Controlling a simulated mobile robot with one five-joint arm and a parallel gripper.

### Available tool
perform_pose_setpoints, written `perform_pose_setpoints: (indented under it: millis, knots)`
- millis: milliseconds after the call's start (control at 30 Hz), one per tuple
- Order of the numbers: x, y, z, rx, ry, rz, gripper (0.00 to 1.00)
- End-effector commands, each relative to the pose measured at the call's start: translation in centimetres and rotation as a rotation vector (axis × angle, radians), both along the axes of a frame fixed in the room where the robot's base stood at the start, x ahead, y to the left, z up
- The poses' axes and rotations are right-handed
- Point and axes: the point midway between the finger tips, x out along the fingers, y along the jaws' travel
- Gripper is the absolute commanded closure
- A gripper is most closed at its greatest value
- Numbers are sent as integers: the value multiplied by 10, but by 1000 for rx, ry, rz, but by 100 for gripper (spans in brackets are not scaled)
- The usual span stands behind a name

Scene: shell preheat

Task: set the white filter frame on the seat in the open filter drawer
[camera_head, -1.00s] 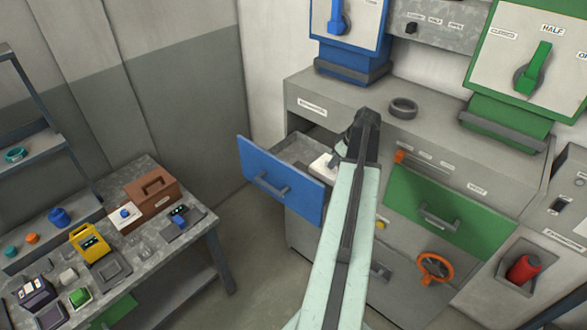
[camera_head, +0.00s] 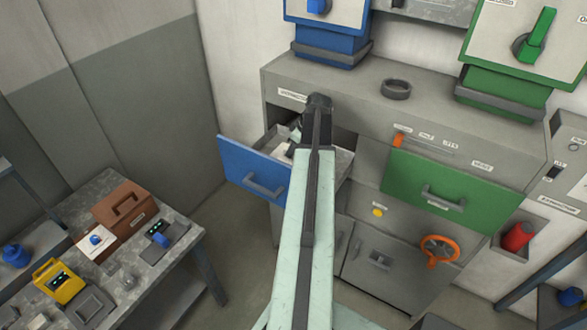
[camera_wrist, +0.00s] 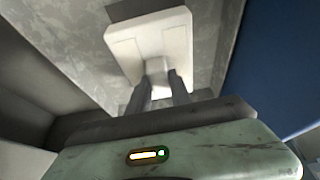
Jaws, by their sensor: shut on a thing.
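The white filter frame (camera_wrist: 150,42) shows in the wrist view as a square white plate with a raised grip. My gripper (camera_wrist: 164,82) is shut on that grip. In the head view my gripper is over the open filter drawer (camera_head: 253,171), which has a blue front, and is mostly hidden by my arm. A bit of the white frame (camera_head: 291,150) shows beside the arm. The frame is over the drawer's grey inside; I cannot tell whether it touches. A dark grey raised piece (camera_wrist: 130,8) lies beyond the frame, partly hidden by it. I cannot make out the seat for sure.
A green drawer (camera_head: 435,195) stands out to the right, with an orange handwheel (camera_head: 440,249) below. A dark ring (camera_head: 396,89) lies on the cabinet top. A side table (camera_head: 190,262) with several devices is at the left. Floor is clear between table and cabinet.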

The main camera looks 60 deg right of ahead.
Motion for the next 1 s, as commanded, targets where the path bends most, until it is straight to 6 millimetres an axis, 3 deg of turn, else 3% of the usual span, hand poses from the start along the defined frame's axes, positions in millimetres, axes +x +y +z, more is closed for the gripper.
perform_pose_setpoints:
  millis: [33, 200, 433, 833, 867, 900, 933, 1000]
  knots:
    - [0, 0, -16, 0, 0, -1, 100]
    - [-1, -1, -15, 0, 0, -1, 100]
    - [-1, -1, -52, 0, 0, -2, 100]
    - [-1, -1, -54, 0, 0, -2, 100]
    - [-2, -1, -53, 0, 0, -2, 69]
    - [-2, -1, -52, 0, 0, -2, 58]
    - [-2, -1, -52, 0, 0, -2, 53]
    - [-2, -1, -52, 0, 0, -3, 53]
